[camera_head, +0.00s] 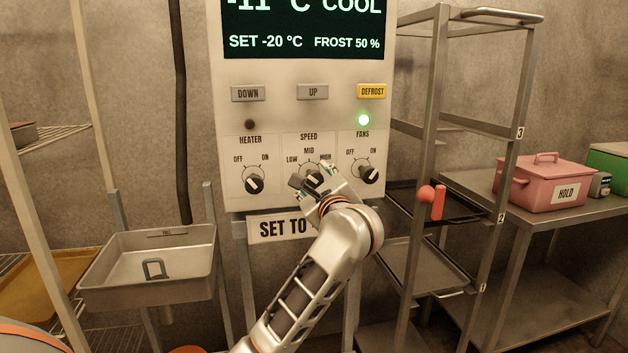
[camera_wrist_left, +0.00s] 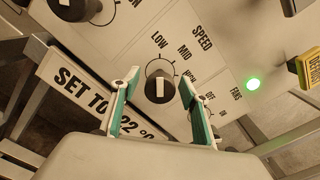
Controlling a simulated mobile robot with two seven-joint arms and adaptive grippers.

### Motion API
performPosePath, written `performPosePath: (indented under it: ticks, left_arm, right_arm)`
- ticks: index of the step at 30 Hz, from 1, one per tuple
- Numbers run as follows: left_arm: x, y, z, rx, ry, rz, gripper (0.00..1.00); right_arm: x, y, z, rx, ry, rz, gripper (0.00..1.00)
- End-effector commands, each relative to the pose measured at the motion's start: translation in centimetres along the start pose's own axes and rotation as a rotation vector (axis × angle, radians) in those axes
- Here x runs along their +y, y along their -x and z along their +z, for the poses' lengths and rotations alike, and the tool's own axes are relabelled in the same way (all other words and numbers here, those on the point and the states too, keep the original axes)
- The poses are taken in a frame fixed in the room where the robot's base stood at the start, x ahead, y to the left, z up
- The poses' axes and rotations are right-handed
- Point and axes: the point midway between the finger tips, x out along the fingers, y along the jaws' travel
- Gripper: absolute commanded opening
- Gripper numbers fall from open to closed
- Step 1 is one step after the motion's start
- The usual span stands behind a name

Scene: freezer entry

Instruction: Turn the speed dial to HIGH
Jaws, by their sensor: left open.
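The speed dial (camera_head: 314,180) is a black knob low in the middle of the white control panel (camera_head: 230,120), under the labels LOW, MID and HIGH. In the left wrist view the dial (camera_wrist_left: 160,86) shows a white bar, roughly in line with LOW. My left gripper (camera_head: 325,187) is at the dial and partly hides it and the HIGH label. In the left wrist view its green-lined fingers (camera_wrist_left: 160,75) are open, one on each side of the dial, with gaps visible. My right gripper is not in view.
The heater dial (camera_head: 254,182) and fans dial (camera_head: 369,174) flank the speed dial closely. A SET TO sign (camera_head: 270,228) hangs below. A metal basin (camera_head: 112,282) stands left, and a rack (camera_head: 507,130) and a pink box (camera_head: 520,184) stand right.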

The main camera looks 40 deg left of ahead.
Motion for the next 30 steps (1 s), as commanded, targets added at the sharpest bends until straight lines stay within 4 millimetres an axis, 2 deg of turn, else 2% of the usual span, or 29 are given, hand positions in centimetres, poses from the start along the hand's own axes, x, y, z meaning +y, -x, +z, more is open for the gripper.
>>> performPosePath:
  ticks: [3, 6, 8, 20, 26, 30]
  left_arm:
    - [0.0, 0.0, 0.0, 0.0, 0.0, 0.0, 0.45]
    - [0.0, 0.0, 0.0, -0.001, 0.0, 0.0, 0.19]
    - [0.0, 0.0, 0.0, -0.001, 0.0, 0.0, 0.06]
    - [-0.1, 0.1, 0.2, 0.0, -0.045, 0.001, 0.06]
    - [-0.2, 0.1, 0.5, -0.001, -0.158, 0.001, 0.06]
    - [-0.4, 0.1, 0.6, -0.001, -0.277, 0.0, 0.06]
  right_arm:
    - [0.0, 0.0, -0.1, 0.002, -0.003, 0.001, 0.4]
    - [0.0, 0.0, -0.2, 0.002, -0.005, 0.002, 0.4]
    - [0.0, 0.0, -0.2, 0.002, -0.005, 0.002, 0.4]
    - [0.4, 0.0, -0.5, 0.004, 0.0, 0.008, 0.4]
    - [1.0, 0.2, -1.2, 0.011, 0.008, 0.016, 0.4]
    - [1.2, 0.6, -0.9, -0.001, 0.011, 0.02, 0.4]
